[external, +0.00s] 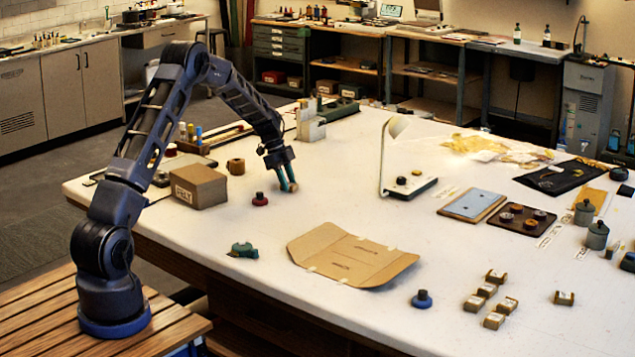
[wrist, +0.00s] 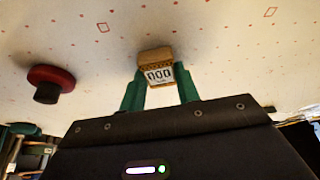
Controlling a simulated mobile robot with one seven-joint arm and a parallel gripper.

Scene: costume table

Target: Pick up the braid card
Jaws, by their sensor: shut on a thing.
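My gripper (external: 285,185) is low over the left part of the white table, and it also shows in the wrist view (wrist: 160,92). Its green fingers are shut on the braid card (wrist: 156,68), a small brown piece with a white band bearing dark loop-like marks. In the external view the braid card (external: 292,187) is a small tan patch at the fingertips, partly hidden by them. I cannot tell whether it touches the tabletop.
A red round-based thing with a dark knob (external: 260,199) stands close by, left of my gripper; it also shows in the wrist view (wrist: 50,82). A cardboard box (external: 198,186) stands further left. An open brown folder (external: 350,254) lies toward the front.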

